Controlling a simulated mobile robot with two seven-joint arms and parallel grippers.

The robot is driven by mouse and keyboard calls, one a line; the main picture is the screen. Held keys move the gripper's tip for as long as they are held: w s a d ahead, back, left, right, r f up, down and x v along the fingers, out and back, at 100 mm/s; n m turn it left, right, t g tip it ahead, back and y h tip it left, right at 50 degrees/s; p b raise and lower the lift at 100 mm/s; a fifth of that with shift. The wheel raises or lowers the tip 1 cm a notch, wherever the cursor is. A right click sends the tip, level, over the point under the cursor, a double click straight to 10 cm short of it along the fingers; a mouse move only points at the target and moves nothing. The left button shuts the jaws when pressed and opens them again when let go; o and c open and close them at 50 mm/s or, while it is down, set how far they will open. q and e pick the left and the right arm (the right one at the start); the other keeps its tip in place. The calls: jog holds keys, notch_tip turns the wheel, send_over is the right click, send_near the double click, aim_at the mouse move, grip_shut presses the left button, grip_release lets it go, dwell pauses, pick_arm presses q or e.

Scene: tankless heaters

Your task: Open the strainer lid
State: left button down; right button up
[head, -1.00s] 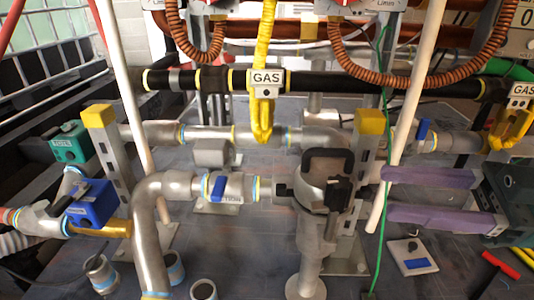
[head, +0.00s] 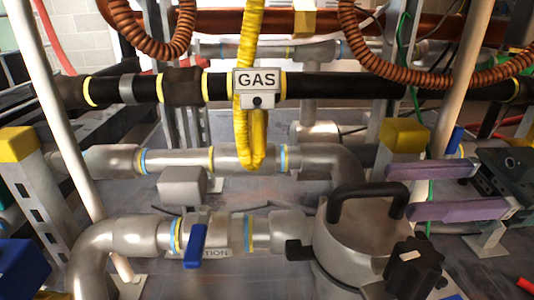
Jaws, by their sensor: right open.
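The strainer (head: 335,262) is a grey metal body at the lower right of the head view. Its round lid (head: 362,238) is down on the body. A black arched handle (head: 368,192) stands on the lid. A black knob (head: 408,262) sits at the lid's front right, and a black clamp part (head: 299,252) is at its left. My right gripper (head: 394,191) comes in from the right with two purple fingers apart and nothing between them. Its lower fingertip appears right beside the handle's right end; I cannot tell whether they touch. My left gripper is out of view.
A pipe with a blue valve lever (head: 195,246) runs left from the strainer. Behind are a black gas pipe (head: 310,86) with a GAS sign (head: 257,82), a yellow hose (head: 250,40) and orange coiled hoses (head: 450,75). A yellow-capped post (head: 403,135) stands behind the strainer.

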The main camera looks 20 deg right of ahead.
aim_at(353, 193)
jog(key=b+x, duration=0.1)
jog(key=x, duration=0.6)
jog(key=shift+w+a, duration=0.15)
jog(key=shift+a, duration=0.25)
grip_shut()
dwell(0.9)
